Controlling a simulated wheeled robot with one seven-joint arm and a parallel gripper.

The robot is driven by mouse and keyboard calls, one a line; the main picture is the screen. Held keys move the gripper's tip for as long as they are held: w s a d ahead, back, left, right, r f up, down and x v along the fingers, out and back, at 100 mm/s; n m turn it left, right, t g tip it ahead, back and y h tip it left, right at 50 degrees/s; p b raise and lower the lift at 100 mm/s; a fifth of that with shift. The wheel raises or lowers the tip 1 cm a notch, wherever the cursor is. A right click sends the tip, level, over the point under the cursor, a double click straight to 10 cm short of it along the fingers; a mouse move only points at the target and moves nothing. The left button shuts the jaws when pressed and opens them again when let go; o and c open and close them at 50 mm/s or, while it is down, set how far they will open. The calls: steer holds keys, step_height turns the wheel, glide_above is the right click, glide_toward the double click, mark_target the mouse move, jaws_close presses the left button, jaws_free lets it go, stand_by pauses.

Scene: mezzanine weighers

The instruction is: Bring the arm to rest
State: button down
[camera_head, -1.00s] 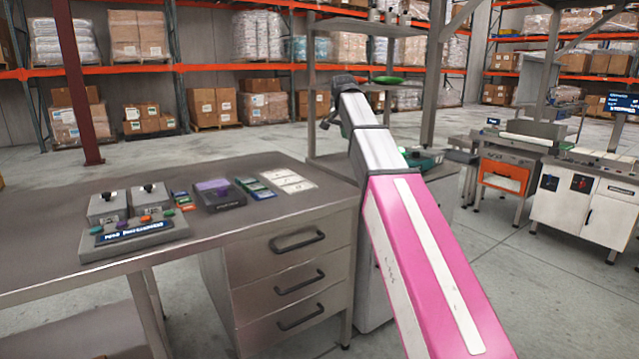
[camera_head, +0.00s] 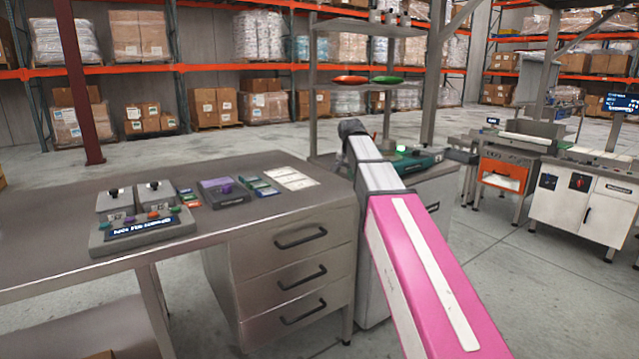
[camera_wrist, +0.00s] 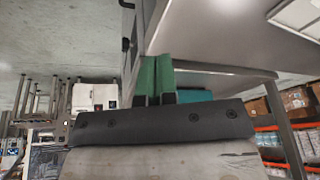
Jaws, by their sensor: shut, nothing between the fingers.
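My arm, with a pink link and a grey link, reaches forward over the floor to the right of the metal desk (camera_head: 200,235) in the head view. My gripper (camera_wrist: 155,75) shows in the wrist view, its two green fingers side by side and shut with nothing between them. A grey surface with a dark handle is beyond the fingers there. In the head view the gripper is hidden behind the arm's far end.
Control boxes (camera_head: 142,230) and cards (camera_head: 290,178) lie on the desk. A shelf unit (camera_head: 350,90) holding a red item (camera_head: 350,79) and a green item (camera_head: 387,80) stands behind the arm. An orange-fronted machine (camera_head: 503,173) and a white cabinet (camera_head: 580,205) stand right, with open floor before them.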

steer(key=s+d+f+n+g, duration=0.1)
steer(key=s+d+f, duration=0.1)
steer(key=s+f, duration=0.7)
steer(key=s+d+f+n+g, duration=0.1)
steer(key=s+d+f+n, duration=0.1)
steer(key=s+f, duration=0.7)
steer(key=s+d+f+n+g+y, duration=0.1)
steer(key=s+f, duration=0.8)
steer(key=f, duration=1.1)
steer(key=shift+s+d+f+n+g, duration=0.25)
steer(key=shift+d+n, duration=0.45)
steer(key=shift+d, duration=0.35)
